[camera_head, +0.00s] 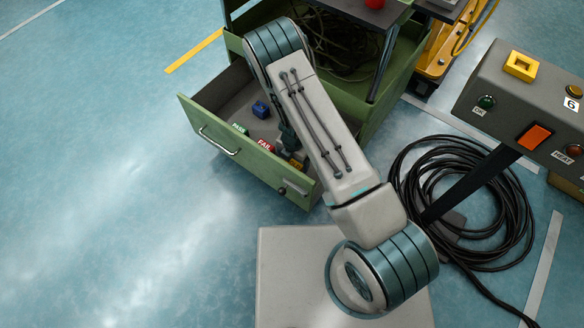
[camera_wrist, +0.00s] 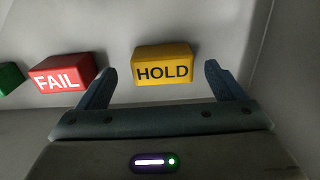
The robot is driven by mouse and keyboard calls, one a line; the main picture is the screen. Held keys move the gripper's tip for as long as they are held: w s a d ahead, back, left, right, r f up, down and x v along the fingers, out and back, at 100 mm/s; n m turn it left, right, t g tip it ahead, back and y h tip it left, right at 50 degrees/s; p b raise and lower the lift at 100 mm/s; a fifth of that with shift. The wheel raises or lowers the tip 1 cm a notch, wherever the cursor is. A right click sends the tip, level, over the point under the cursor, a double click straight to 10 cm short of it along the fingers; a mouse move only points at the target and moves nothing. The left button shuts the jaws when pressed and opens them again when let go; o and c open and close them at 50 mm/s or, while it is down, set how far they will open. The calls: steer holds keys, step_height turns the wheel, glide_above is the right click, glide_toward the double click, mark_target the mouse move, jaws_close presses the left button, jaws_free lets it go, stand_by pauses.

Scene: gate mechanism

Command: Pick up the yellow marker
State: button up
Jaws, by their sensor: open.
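The yellow marker (camera_wrist: 163,64), a block lettered HOLD, lies on the grey floor of the open drawer. In the wrist view it is between and slightly beyond the two fingertips. My gripper (camera_wrist: 160,76) is open and empty, with one finger on each side of the marker and gaps showing to both. In the head view a bit of the yellow marker (camera_head: 296,163) shows beside my arm in the drawer's right part. My arm hides most of my gripper there.
The red FAIL marker (camera_wrist: 62,74) lies just left of my left finger. A green marker (camera_wrist: 10,77) is further left. A blue object (camera_head: 261,109) lies deeper in the green drawer (camera_head: 205,125). Coiled black cable (camera_head: 410,165) lies on the floor at right.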

step_height(320, 180, down, 4)
steer(key=shift+s+r+b, duration=0.1)
steer(key=shift+s+b, duration=0.05)
steer(key=shift+b, duration=0.7)
steer(key=shift+r, duration=0.1)
steer(key=shift+c, duration=0.3)
steer(key=c, duration=1)
steer(key=shift+r, duration=0.1)
step_height(320, 180, up, 18)
steer(key=r+p, duration=0.1)
steer(key=p, duration=0.9)
step_height(320, 180, up, 19)
steer(key=p, duration=2.2)
glide_above(293, 164)
steer(key=shift+f, duration=0.1)
